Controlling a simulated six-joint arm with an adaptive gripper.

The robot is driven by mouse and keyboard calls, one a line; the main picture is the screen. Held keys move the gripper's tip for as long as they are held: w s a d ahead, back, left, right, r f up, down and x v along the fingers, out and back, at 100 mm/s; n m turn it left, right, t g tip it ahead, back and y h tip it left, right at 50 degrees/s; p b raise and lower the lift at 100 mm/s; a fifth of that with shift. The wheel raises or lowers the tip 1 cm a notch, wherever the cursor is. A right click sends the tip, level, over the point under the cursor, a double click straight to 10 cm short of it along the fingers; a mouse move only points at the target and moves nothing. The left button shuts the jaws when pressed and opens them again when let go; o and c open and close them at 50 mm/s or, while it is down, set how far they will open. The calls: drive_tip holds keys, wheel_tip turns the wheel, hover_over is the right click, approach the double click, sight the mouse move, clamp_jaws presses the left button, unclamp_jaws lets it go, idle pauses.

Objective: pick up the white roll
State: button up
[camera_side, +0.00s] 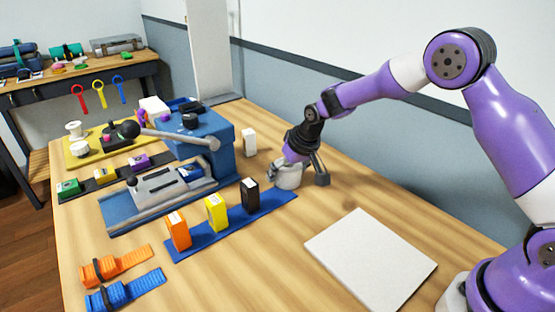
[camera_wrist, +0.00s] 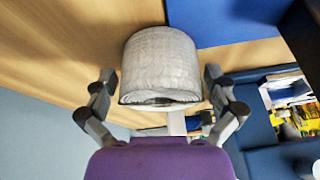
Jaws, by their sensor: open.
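The white roll (camera_side: 285,179) is a thick coil of pale woven webbing standing on the wooden table, just past the end of the blue strip. In the wrist view the white roll (camera_wrist: 160,66) fills the upper middle, with its woven side showing. My gripper (camera_side: 302,172) is low over the table at the roll, with one dark finger showing to the roll's right. In the wrist view my gripper (camera_wrist: 160,88) is open, with a finger on each side of the roll and visible gaps between. The side view partly hides the roll behind my gripper.
A blue strip (camera_side: 190,241) holds orange (camera_side: 178,231), yellow (camera_side: 216,212) and black (camera_side: 250,195) boxes left of the roll. A blue press (camera_side: 205,135) and a white box (camera_side: 249,142) stand behind. A white board (camera_side: 371,262) lies at front right. Bare table lies between.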

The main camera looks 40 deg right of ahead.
drive_tip(key=c, duration=1.1)
drive_tip(key=shift+o, duration=0.2)
